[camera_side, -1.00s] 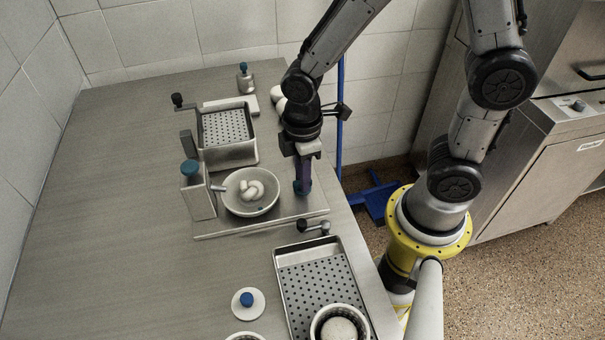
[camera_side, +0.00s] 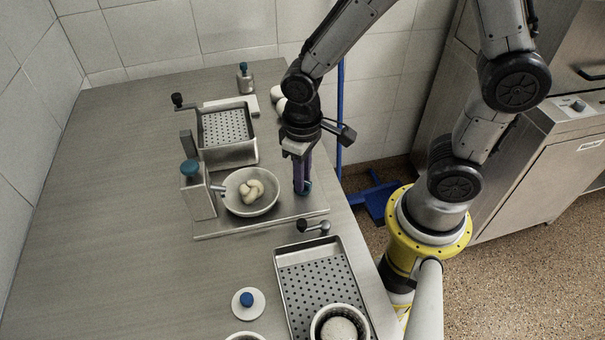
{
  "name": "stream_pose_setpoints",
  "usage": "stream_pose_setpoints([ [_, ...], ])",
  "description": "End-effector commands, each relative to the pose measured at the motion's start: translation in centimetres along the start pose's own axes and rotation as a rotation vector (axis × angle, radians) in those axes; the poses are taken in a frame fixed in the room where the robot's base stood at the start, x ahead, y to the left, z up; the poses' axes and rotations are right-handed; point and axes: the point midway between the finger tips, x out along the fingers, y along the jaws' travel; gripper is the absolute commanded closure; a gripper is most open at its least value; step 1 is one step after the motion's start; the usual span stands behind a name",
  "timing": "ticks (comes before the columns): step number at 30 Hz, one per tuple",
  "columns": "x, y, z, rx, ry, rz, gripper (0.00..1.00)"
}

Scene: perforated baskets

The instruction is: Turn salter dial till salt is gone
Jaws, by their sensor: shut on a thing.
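My gripper (camera_side: 303,188) points down at the right end of a metal base plate (camera_side: 235,230). It is shut on a small teal piece, apparently the salter dial (camera_side: 308,187), mostly hidden by the fingers. I cannot make out any salt at this size.
A perforated basket (camera_side: 225,127) with a crank stands behind the bowl. A perforated tray (camera_side: 310,275) with a round container (camera_side: 340,330) lies in front. A white disc with a blue knob (camera_side: 247,300) lies front left. The table's left side is clear.

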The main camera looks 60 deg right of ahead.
Motion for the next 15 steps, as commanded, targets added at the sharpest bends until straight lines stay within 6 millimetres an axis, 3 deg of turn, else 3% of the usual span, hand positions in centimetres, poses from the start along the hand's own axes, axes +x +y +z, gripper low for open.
stream_pose_setpoints([
  [15,-0.14,-0.01,-0.09,0.385,0.003,-0.001,1.0],
])
